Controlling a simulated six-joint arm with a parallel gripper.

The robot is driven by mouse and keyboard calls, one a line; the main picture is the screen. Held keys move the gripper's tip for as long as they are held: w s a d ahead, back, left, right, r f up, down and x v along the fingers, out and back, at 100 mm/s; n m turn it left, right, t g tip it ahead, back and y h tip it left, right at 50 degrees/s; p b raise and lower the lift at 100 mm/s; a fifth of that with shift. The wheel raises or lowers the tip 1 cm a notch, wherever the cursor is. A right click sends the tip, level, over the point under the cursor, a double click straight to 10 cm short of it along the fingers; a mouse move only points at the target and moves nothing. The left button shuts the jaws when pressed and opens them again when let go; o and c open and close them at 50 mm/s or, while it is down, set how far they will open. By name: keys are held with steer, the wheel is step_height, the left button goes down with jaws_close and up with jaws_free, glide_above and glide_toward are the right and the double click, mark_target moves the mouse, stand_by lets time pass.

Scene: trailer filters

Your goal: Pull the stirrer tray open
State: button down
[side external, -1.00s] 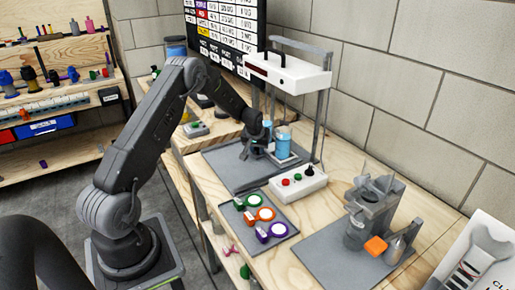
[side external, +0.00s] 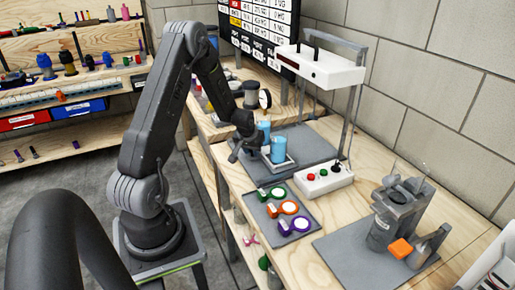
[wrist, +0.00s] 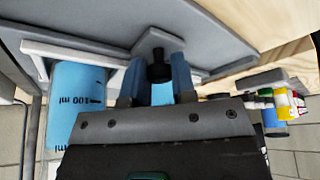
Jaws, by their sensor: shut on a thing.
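The stirrer tray (side external: 291,164) is a pale, thin-rimmed tray on the grey mat, out to the left of the white stirrer stand. Two blue beakers (side external: 278,150) stand at it; one also shows in the wrist view (wrist: 76,95), with a 100 ml mark. My gripper (side external: 238,150) is at the tray's near left side. In the wrist view its two blue-grey fingers (wrist: 158,82) are shut on a black knob (wrist: 158,62), which appears to be the tray's handle. The knob's lower part is hidden by the gripper body.
The white stirrer stand (side external: 330,70) rises on grey posts behind the tray. A control box (side external: 325,180) with buttons sits to its right. Coloured filter holders (side external: 289,207) lie on a near mat. A grey device (side external: 398,205) with an orange block stands at right.

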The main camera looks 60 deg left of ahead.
steer(key=c, duration=0.9)
jaws_free()
steer(key=shift+c, duration=0.2)
steer(key=v, duration=1.3)
steer(key=shift+r, duration=0.4)
steer(key=shift+d, duration=0.15)
steer(key=s+d+r+m+t+h, duration=0.1)
steer(key=s+d+r+m, duration=0.1)
steer(key=d+r, duration=0.35)
steer(key=s+d+r+m, duration=0.1)
steer(key=d+r+m, duration=0.15)
steer(key=d, duration=0.65)
steer(key=s+d+r+m+t+h, duration=0.15)
steer(key=d+r, duration=0.25)
steer(key=d, duration=0.4)
steer(key=s+d+r+m, duration=0.2)
steer(key=s+d+m, duration=0.1)
steer(key=s+d, duration=0.4)
steer(key=shift+s+d+h, duration=0.2)
steer(key=shift+s+h, duration=0.15)
steer(key=shift+s, duration=0.25)
